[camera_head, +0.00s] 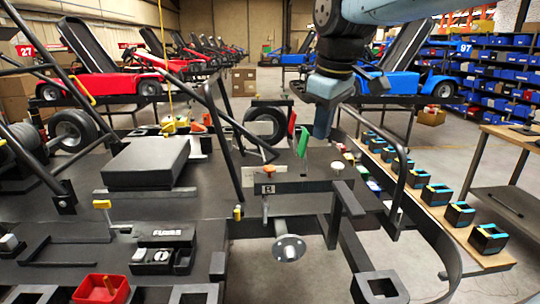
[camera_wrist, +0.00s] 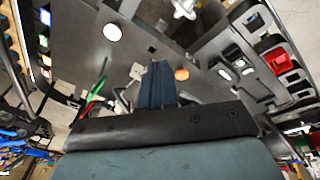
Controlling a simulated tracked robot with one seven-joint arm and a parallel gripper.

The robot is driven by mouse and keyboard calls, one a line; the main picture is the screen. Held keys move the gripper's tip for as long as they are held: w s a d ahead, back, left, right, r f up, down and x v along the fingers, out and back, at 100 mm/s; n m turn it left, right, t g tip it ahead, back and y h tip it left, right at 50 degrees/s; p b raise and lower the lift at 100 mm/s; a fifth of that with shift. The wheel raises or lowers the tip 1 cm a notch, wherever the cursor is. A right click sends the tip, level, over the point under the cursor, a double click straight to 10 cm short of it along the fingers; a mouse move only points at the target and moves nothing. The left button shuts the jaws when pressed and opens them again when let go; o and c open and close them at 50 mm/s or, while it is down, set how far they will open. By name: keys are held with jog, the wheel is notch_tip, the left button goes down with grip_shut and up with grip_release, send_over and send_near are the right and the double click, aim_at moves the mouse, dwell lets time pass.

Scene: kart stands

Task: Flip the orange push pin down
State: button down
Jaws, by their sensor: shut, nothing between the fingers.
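The orange push pin (camera_head: 262,169) has a flat, round cap on the dark frame, left of centre in the head view. Its round orange cap also shows in the wrist view (camera_wrist: 181,74), just right of my fingers. My gripper (camera_head: 322,134) points down, above and to the right of the pin in the head view. In the wrist view, my gripper (camera_wrist: 158,68) shows its blue fingers together, with nothing between them. It appears apart from the pin. The pin's shaft is mostly hidden.
A white round cap (camera_head: 338,165) is to the right. Black tube rails (camera_head: 398,180) rise on the right. A black box (camera_head: 146,162) lies left.

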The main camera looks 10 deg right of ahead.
aim_at(271, 167)
jog(key=w+a+r+n+g, duration=0.2)
jog(key=w+a+r+n, duration=0.2)
jog(key=w+a+n, duration=0.4)
jog(key=shift+a+r+n+g, duration=0.2)
jog(key=shift+a+n+g, duration=0.2)
jog(key=shift+a, duration=0.45)
jog(key=shift+w+f, duration=0.1)
notch_tip(271, 167, down, 14)
jog(key=shift+r, duration=0.1)
jog(key=shift+s+d+f, duration=0.1)
jog(key=shift+s+f, duration=0.05)
jog(key=shift+f, duration=0.6)
jog(key=shift+s+f, duration=0.15)
jog(key=shift+f, duration=0.55)
notch_tip(271, 167, up, 15)
jog(key=shift+w+r, duration=0.15)
jog(key=shift+w, duration=0.1)
